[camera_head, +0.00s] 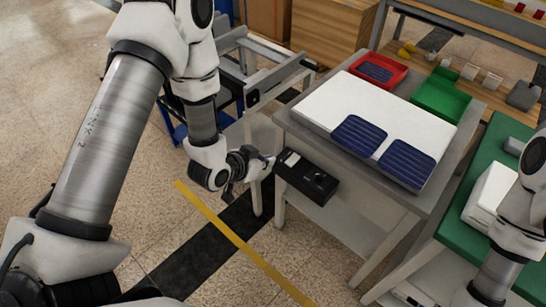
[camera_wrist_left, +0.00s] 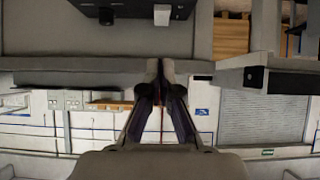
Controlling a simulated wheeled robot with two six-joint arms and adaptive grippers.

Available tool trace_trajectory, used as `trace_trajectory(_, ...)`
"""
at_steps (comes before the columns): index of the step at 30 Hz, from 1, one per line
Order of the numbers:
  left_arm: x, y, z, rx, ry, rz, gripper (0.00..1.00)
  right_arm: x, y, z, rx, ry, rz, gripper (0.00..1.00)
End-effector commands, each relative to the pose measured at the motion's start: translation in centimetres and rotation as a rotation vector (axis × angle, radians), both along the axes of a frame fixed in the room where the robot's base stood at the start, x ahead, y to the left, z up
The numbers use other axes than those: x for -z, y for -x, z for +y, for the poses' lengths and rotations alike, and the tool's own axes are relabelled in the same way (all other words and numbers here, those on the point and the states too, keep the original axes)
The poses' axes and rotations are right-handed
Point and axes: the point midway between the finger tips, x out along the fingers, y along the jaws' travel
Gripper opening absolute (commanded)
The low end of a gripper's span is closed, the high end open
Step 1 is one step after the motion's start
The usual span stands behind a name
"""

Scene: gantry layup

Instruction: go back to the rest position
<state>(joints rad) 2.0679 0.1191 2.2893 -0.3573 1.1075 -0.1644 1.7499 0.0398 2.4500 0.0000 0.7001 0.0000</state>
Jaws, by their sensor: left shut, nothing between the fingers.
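My left gripper (camera_head: 264,162) is shut and empty. It hangs in the air just left of a black control box (camera_head: 306,178) on the side of the grey table (camera_head: 292,122). In the left wrist view its two fingers (camera_wrist_left: 161,72) meet with nothing between them. My right arm shows at the right edge of the head view, but its gripper is out of view.
A white board (camera_head: 330,104) with two dark blue panels (camera_head: 407,162) lies on the table. A red tray (camera_head: 398,70) holding a blue panel and a green tray (camera_head: 440,97) sit behind. A green-topped bench (camera_head: 470,190) stands right. Floor with yellow tape (camera_head: 240,241) is clear.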

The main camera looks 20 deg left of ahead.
Motion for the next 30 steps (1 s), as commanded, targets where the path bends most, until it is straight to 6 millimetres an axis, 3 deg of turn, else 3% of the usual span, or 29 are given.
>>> trace_trajectory(12, 0.0, 0.0, 0.0, 0.0, 0.0, 0.0, 0.0, 0.0, 0.0, 0.0, 0.0, 0.0, 0.0, 0.0)
trace_trajectory(14, 0.5, 0.2, 0.0, 0.0, 0.0, 0.011, 0.0, 0.0, 0.0, 0.0, 0.0, 0.0, 0.0, 0.0)
trace_trajectory(16, 2.3, 1.4, -0.2, 0.006, -0.003, 0.049, 0.0, 0.0, 0.0, 0.0, 0.0, 0.0, 0.0, 0.0)
trace_trajectory(20, 8.0, 7.4, -0.2, -0.012, -0.028, 0.236, 0.0, 0.0, 0.0, 0.0, 0.0, 0.0, 0.0, 0.0)
trace_trajectory(24, 13.3, 17.0, 1.4, -0.122, -0.085, 0.565, 0.0, 0.0, 0.0, 0.0, 0.0, 0.0, 0.0, 0.0)
trace_trajectory(27, 14.6, 22.8, 2.7, -0.227, -0.123, 0.767, 0.0, 0.0, 0.0, 0.0, 0.0, 0.0, 0.0, 0.0)
trace_trajectory(30, 14.4, 25.8, 3.7, -0.328, -0.14, 0.891, 0.0, 0.0, 0.0, 0.0, 0.0, 0.0, 0.0, 0.0)
